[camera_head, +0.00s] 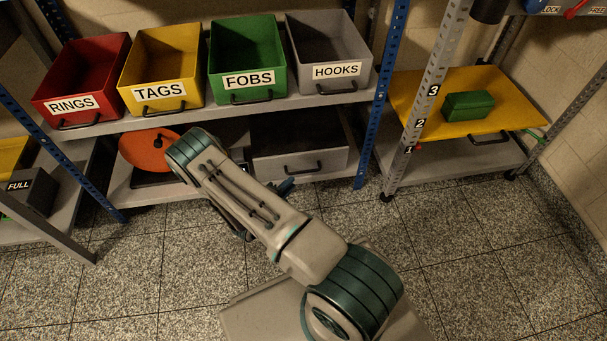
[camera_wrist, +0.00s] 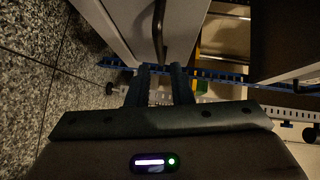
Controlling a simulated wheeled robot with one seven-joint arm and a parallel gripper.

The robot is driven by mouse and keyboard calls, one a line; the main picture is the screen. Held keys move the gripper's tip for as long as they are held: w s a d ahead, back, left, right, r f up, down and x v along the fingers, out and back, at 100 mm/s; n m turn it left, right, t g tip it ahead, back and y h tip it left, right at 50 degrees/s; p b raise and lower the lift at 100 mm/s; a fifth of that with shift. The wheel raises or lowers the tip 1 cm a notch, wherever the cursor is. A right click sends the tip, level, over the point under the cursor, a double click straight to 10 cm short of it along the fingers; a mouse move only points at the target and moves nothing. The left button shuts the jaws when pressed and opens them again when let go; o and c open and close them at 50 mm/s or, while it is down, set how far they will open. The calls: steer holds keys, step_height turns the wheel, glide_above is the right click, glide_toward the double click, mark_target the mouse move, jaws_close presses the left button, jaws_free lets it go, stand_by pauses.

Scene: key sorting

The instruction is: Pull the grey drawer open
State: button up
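The grey drawer (camera_head: 278,167) is on the lower shelf of the middle rack, below the fobs and hooks bins. Its front carries a dark bar handle (camera_head: 302,168). In the wrist view a pale grey front (camera_wrist: 122,25) with a dark handle (camera_wrist: 158,28) lies just ahead of my gripper (camera_wrist: 161,72). My two fingers are apart with a gap between them, and the near end of the handle lines up with that gap. I cannot tell whether they touch it. In the head view my gripper (camera_head: 286,186) is low in front of the drawer, mostly hidden behind my arm.
Red (camera_head: 75,104), yellow (camera_head: 160,95), green (camera_head: 248,82) and grey hooks (camera_head: 336,74) bins stand on the shelf above. An orange round object (camera_head: 146,148) sits left of the drawer. A blue rack post (camera_head: 373,130) stands right of it. The floor (camera_head: 460,250) in front is clear.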

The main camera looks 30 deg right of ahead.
mark_target(304, 172)
steer(key=b+x, duration=0.2)
steer(key=x, duration=0.6)
steer(key=shift+w+d+b, duration=0.2)
steer(key=shift+d+b, duration=0.1)
steer(key=shift+d, duration=0.05)
jaws_close()
